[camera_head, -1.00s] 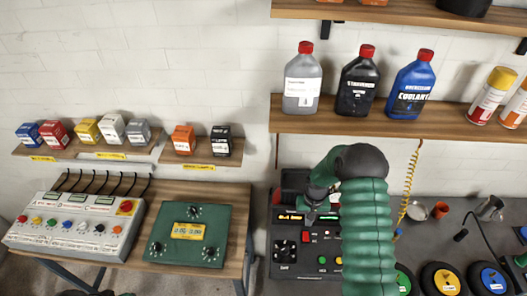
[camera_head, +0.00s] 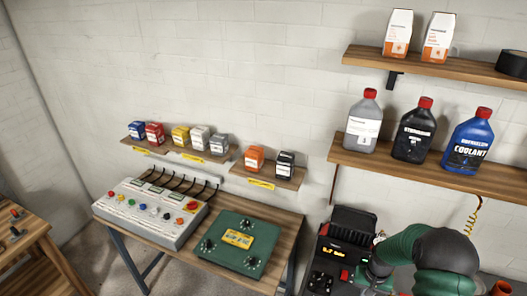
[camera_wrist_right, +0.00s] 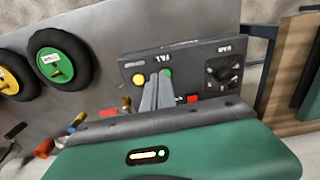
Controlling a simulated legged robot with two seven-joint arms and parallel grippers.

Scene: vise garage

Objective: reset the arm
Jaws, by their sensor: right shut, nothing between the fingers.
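My right arm (camera_head: 430,255), green with dark joints, comes in at the lower right of the head view, bent over a dark control panel (camera_head: 327,282). My right gripper (camera_wrist_right: 160,80) shows in the right wrist view with its two grey fingers together and nothing between them. The fingers point toward the panel face (camera_wrist_right: 200,72), which has yellow, green and red buttons and a dark dial. I cannot tell whether the fingertips touch it. My left gripper is not in view.
A wooden table (camera_head: 178,262) holds a grey switch box (camera_head: 150,212) and a green box (camera_head: 237,243). Small shelves above hold several small boxes. A right shelf (camera_head: 420,170) carries bottles. Wheels (camera_wrist_right: 58,62) lie beside the panel. Another table (camera_head: 20,235) stands at the far left.

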